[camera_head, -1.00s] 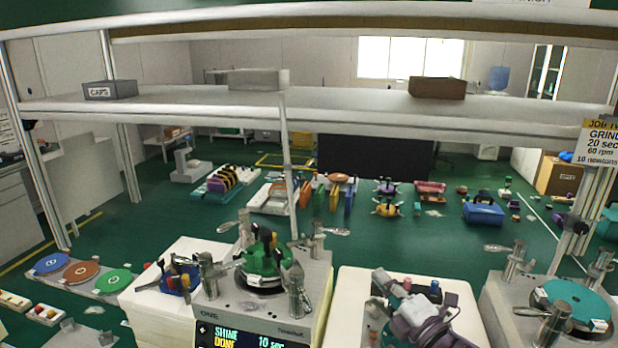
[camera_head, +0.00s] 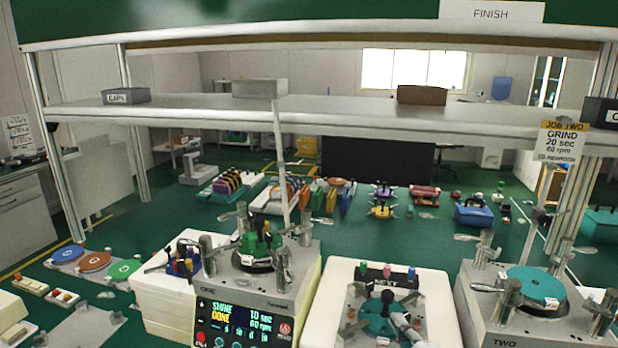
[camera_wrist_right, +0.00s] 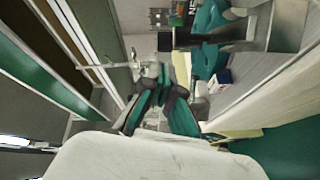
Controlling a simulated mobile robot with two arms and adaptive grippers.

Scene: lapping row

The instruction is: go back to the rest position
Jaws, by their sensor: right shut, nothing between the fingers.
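My left gripper is not in view.
Machine ONE (camera_head: 262,300), with a green fixture (camera_head: 260,243), stands left of the stand. Machine TWO (camera_head: 540,325), with a teal disc (camera_head: 535,287), stands right. A shelf (camera_head: 330,115) crosses above. Coloured discs (camera_head: 96,262) lie at the left.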

